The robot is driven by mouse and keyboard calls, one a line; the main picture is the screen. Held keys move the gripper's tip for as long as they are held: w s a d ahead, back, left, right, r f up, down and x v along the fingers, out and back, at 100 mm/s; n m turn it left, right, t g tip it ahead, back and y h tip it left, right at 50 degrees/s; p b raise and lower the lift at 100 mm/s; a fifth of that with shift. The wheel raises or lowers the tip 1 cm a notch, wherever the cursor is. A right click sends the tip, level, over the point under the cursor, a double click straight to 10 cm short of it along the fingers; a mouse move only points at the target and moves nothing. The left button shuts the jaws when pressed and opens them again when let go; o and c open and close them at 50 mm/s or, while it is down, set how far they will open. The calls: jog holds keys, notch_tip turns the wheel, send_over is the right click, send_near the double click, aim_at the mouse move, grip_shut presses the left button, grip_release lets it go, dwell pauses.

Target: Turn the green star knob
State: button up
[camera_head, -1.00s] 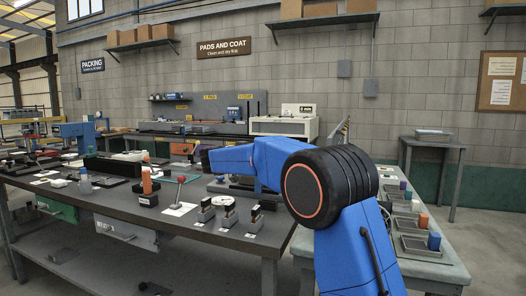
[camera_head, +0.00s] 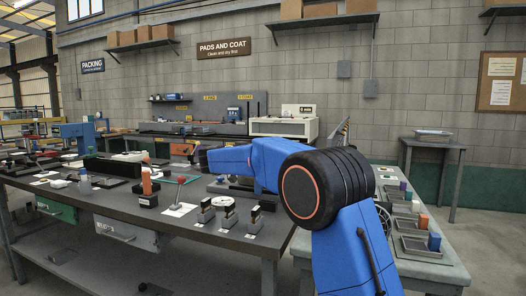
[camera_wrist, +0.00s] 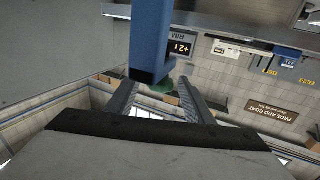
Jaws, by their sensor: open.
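A small part of a green knob (camera_wrist: 172,99) shows in the wrist view, mostly hidden behind a blue upright body. Its star shape cannot be made out. My gripper (camera_wrist: 158,84) is open, with one finger on each side of the blue body and the green knob in the picture. Whether the fingers touch the knob cannot be told. In the head view my blue arm reaches left over the bench, and neither the knob nor the fingertips can be made out.
The dark workbench (camera_head: 190,226) carries several small grey holders in front of my arm and an orange-topped bottle (camera_head: 146,181). A side table (camera_head: 440,270) with trays and coloured blocks stands to the right. The back bench holds a white machine (camera_head: 285,127).

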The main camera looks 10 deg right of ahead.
jog(key=v, duration=1.7)
dwell(0.8)
